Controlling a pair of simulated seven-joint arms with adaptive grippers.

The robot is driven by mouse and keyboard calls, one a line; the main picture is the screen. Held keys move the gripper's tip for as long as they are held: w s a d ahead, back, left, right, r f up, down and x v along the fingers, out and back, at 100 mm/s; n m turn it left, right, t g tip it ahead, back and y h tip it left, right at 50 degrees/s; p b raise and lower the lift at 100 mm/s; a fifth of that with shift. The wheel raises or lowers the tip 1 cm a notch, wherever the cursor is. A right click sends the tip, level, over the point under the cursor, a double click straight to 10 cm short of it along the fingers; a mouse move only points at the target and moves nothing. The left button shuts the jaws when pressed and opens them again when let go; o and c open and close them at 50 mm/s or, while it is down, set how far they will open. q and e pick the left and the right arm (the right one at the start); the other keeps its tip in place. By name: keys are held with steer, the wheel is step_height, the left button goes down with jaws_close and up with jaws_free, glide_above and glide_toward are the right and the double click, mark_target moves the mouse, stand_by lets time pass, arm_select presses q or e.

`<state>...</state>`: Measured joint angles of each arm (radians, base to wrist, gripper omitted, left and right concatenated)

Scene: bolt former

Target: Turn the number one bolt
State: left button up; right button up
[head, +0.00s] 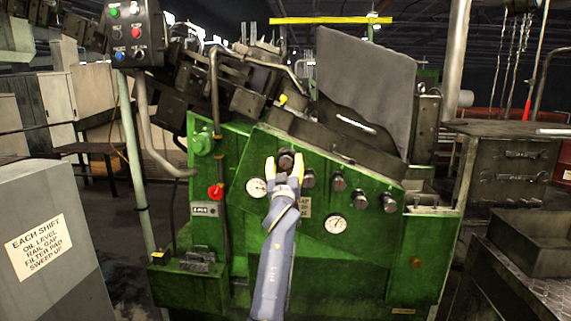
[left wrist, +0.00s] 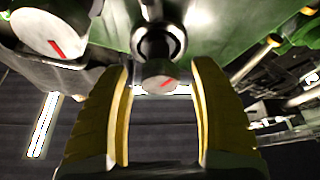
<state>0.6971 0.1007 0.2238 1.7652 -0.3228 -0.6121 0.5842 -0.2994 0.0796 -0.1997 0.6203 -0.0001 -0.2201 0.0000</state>
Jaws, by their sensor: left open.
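The number one bolt (head: 286,157), a dark round knob, is the leftmost in a slanting row on the green machine's front panel. In the left wrist view its round end (left wrist: 160,76) bears a red mark. My left gripper (head: 285,168) is in front of it, its yellow fingers open, one on each side of the knob. In the left wrist view, gaps show between the knob and both fingers (left wrist: 161,100). Contact with the knob does not show. My right gripper is in neither view.
More dark knobs (head: 338,183) follow down to the right. A white gauge (head: 256,188) sits just left of the gripper, another (head: 334,225) lower right. A red knob (head: 216,191) is at the left. A grey cabinet (head: 60,245) stands front left, a metal bin (head: 530,245) right.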

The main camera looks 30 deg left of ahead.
arm_select(q)
steer(key=shift+w+a+r, duration=0.1)
steer(key=shift+w, duration=0.1)
steer(key=c, duration=1.2)
steer(key=shift+c, duration=0.2)
